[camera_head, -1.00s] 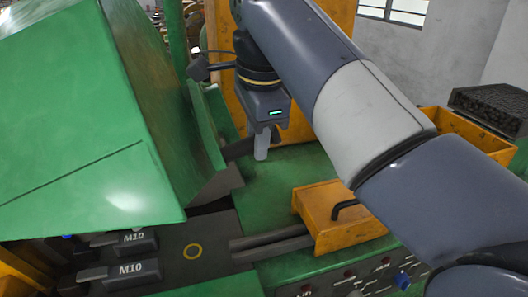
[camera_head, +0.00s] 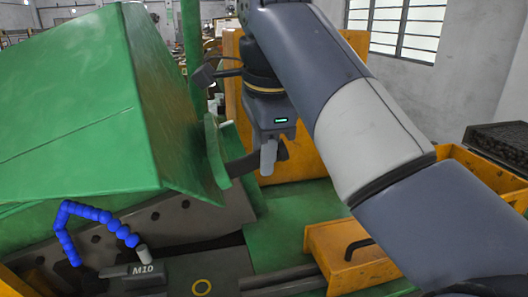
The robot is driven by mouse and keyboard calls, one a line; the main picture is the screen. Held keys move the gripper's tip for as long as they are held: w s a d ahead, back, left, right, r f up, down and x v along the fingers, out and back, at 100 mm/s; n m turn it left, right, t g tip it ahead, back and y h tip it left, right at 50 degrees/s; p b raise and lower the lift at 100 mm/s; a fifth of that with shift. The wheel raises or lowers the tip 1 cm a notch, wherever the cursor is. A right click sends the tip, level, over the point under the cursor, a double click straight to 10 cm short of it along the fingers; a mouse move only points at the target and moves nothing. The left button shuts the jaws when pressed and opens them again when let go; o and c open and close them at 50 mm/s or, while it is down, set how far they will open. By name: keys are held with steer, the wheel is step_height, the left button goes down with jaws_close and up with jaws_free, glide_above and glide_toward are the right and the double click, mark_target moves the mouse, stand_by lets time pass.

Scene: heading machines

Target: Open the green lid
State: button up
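The green lid (camera_head: 75,120) is a large sloped cover filling the left of the head view. Its lower edge stands above the dark machine bed, with a gap beneath. A curved green flange (camera_head: 217,155) is at its right side, with a small pale rod (camera_head: 227,124) at its top. My gripper (camera_head: 268,158) points down just right of this flange. A pale finger is visible, with a dark part (camera_head: 242,165) between it and the flange. I cannot tell whether the gripper touches or holds that part, or how far its fingers are apart.
A blue segmented hose (camera_head: 66,226) shows under the lid's front edge, beside a grey block marked M10 (camera_head: 135,276). A yellow box with a black handle (camera_head: 350,255) is at lower right. A yellow panel (camera_head: 310,155) stands behind my gripper. A dark-filled tray (camera_head: 500,142) is at far right.

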steer(key=shift+o, duration=1.4)
steer(key=shift+w, duration=0.25)
steer(key=shift+o, duration=0.7)
steer(key=shift+s, duration=0.1)
steer(key=shift+f, duration=0.1)
